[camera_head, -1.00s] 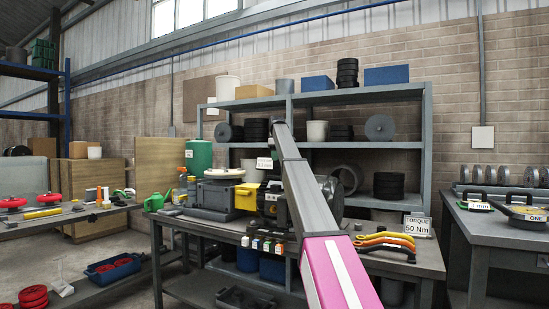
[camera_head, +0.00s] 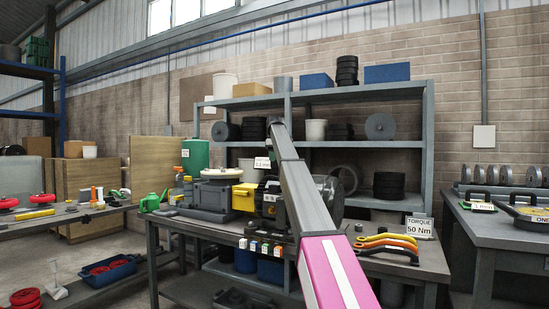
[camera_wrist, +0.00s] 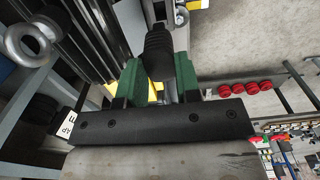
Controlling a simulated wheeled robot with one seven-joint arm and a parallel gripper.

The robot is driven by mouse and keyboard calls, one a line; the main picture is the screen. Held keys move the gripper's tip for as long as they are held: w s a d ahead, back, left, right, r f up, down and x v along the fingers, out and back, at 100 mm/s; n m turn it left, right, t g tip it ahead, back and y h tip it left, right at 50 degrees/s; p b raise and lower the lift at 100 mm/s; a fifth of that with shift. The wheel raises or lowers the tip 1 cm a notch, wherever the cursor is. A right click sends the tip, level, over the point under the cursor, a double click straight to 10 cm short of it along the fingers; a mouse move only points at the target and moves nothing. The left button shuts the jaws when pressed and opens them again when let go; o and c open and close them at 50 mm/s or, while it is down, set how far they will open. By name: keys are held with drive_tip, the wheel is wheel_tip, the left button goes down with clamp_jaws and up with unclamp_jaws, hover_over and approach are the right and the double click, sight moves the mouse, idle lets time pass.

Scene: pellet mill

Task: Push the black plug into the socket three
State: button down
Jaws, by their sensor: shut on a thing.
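A black ribbed piece, seemingly the black plug (camera_wrist: 158,48), sits between the green fingers of my gripper (camera_wrist: 158,78) in the wrist view. The fingers are closed on its sides, and its upper end points away from the dark gripper body. In the head view my grey and pink arm reaches over the bench to a dark machine (camera_head: 268,203) with a yellow part, and hides my gripper and the plug. I cannot make out socket three in either view.
A shelf (camera_head: 427,150) with bins and black discs stands behind the bench. Curved coloured handles (camera_head: 388,240) and a torque sign (camera_head: 419,228) lie right of my arm. A metal ring (camera_wrist: 28,42) shows at the wrist view's left.

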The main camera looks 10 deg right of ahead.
sight(274, 167)
drive_tip(key=shift+f, duration=2.7)
drive_tip(key=shift+f, duration=1.85)
idle(2.4)
drive_tip(key=shift+c, duration=1.3)
unclamp_jaws()
